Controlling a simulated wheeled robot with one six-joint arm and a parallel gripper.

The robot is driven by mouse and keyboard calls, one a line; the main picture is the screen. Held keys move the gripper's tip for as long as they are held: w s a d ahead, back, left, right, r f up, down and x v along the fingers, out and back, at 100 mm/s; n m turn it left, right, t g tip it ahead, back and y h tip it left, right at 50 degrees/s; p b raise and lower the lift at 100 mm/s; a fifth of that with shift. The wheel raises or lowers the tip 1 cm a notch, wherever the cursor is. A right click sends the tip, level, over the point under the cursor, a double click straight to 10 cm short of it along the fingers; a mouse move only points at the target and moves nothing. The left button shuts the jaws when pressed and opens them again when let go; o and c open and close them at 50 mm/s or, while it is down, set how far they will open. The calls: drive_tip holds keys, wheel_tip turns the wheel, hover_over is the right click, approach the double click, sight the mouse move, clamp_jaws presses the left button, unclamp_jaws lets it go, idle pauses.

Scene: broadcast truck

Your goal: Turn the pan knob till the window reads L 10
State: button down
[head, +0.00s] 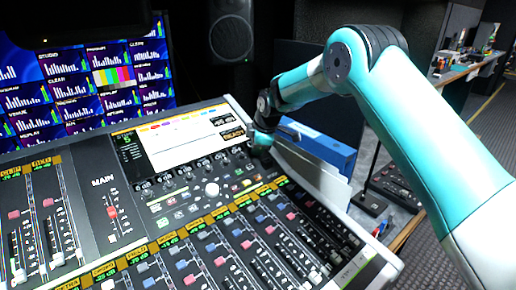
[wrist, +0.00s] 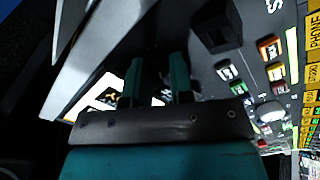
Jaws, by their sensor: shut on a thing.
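My gripper (head: 262,138) is at the right end of the knob row on the mixing console, just right of the lit screen. Its teal fingers (wrist: 158,78) are shut on a dark knob, taken as the pan knob, which is mostly hidden between them in the wrist view. In the head view a dark cap (head: 262,152) shows just under the fingers. A black window with orange characters (head: 233,134) sits at the lower right of the screen; it is partly seen in the wrist view (wrist: 112,97). I cannot read an L 10 there.
The console's lit screen (head: 182,137) is left of my gripper, with a row of small knobs below it. A white ball (head: 212,188), lit buttons and several faders (head: 262,268) lie nearer. A blue binder (head: 325,150) stands close behind and right of the gripper. A speaker (head: 231,40) stands behind.

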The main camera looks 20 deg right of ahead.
drive_tip(key=shift+d, duration=0.2)
idle(0.4)
drive_tip(key=c, duration=1)
unclamp_jaws()
drive_tip(key=shift+w, duration=0.1)
drive_tip(key=shift+c, duration=0.2)
drive_tip(key=shift+a, duration=0.1)
drive_tip(key=shift+r, duration=0.1)
drive_tip(key=b+v, duration=0.1)
drive_tip(key=v, duration=1.6)
drive_tip(key=shift+s+a+r+b, duration=0.1)
drive_tip(key=shift+s+b, duration=0.1)
drive_tip(key=shift+b, duration=0.2)
